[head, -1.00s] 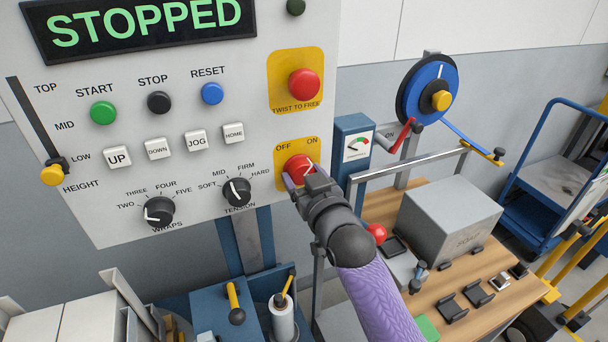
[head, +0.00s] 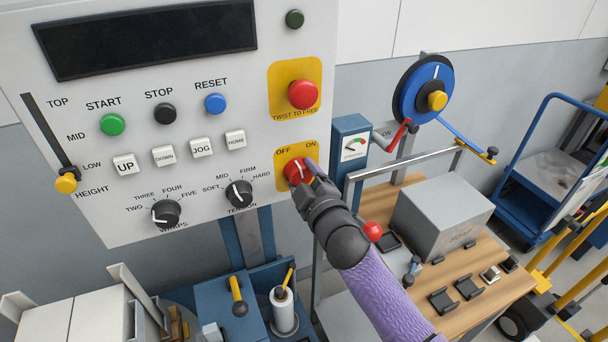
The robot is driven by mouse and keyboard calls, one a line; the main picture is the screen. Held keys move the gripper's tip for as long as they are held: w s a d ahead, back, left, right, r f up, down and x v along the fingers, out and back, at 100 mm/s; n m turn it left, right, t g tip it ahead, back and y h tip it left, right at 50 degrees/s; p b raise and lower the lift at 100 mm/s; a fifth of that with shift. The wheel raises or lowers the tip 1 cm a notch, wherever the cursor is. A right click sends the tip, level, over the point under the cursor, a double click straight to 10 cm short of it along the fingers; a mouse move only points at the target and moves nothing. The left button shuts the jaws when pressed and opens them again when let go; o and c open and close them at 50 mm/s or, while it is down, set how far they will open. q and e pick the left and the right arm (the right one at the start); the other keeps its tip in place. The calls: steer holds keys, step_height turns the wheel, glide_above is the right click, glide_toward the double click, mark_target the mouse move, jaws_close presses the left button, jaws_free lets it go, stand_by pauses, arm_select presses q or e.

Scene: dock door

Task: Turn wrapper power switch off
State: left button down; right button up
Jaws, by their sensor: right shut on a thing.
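The wrapper power switch (head: 295,172) is a red rotary knob on a yellow plate marked OFF and ON, low on the right of the grey control panel (head: 250,120). Its white pointer line is tipped up and left, toward OFF. My right gripper (head: 306,178) is at the knob from the lower right, shut on it. Its fingers hide part of the knob's right side. The display (head: 150,38) at the top of the panel is dark and blank. My left gripper is out of view.
A red emergency stop button (head: 303,95) sits just above the switch. Push buttons and two black selector knobs (head: 166,213) are to the left. A wooden bench (head: 480,300) with a grey box (head: 447,218) and a tape dispenser is at the right.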

steer(key=n, duration=0.5)
steer(key=shift+n+p, duration=0.3)
steer(key=shift+n, duration=0.6)
steer(key=o, duration=1.2)
steer(key=shift+s+d, duration=0.1)
steer(key=shift+s, duration=0.1)
steer(key=p+v, duration=0.1)
steer(key=v, duration=0.8)
steer(key=shift+s+p, duration=0.25)
steer(key=shift+p, duration=0.05)
